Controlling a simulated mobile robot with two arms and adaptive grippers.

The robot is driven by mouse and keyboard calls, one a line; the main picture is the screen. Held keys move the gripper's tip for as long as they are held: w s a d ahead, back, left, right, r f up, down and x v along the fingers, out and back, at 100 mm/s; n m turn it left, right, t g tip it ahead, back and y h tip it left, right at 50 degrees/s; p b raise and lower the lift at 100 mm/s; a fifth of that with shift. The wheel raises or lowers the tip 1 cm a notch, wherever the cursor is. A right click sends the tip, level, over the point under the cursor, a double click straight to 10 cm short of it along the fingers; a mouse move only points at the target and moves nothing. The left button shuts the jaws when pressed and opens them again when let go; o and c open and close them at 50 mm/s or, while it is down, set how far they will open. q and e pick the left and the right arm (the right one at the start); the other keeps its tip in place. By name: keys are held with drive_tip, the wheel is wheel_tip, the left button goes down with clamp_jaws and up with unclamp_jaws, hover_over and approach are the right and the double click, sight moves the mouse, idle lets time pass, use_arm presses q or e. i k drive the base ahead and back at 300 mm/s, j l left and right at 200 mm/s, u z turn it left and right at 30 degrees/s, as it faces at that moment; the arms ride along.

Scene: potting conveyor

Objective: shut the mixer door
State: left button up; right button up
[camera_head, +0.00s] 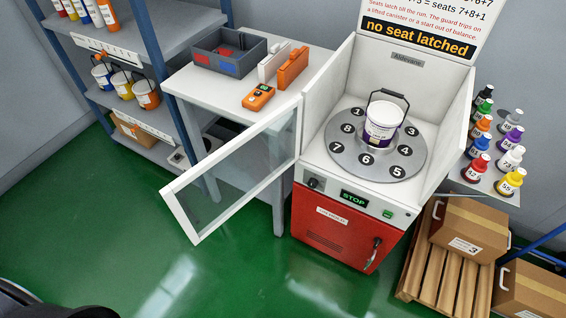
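The mixer (344,228) has a white upper chamber and a red lower cabinet with a silver handle. Its door (180,221), a white frame around a clear pane, stands wide open. It is hinged at the left side of the chamber and swings out to the left over the floor. Inside the chamber a grey round turntable (349,152) has numbered seats. A white and purple canister (381,124) with a raised dark handle stands on it. The sign above reads "no seat latched", and a small display reads "STOP". Neither of my grippers shows in this view.
A white table (196,83) left of the mixer holds a grey bin (229,52), an orange device (258,97) and upright binders. Blue shelves (178,40) with buckets stand further left. Bottles (511,181) and boxes (468,229) on a pallet are at right. Green floor is clear in front.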

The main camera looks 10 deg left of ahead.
sight(176, 186)
drive_tip(key=j+z, duration=0.2)
drive_tip(key=z, duration=0.2)
drive_tip(key=j+z, duration=0.25)
drive_tip(key=z, duration=0.15)
drive_tip(key=j+z, duration=0.2)
drive_tip(key=z, duration=0.2)
drive_tip(key=j+z, duration=0.25)
drive_tip(key=z, duration=0.15)
drive_tip(key=k+j, duration=0.15)
drive_tip(key=j, duration=0.25)
drive_tip(key=k+j, duration=0.1)
drive_tip(key=j, duration=0.3)
drive_tip(key=k+j, duration=0.15)
drive_tip(key=j, duration=0.25)
drive_tip(key=k+j, duration=0.1)
drive_tip(key=j, duration=0.3)
drive_tip(key=k+j, duration=0.15)
drive_tip(key=j, duration=0.25)
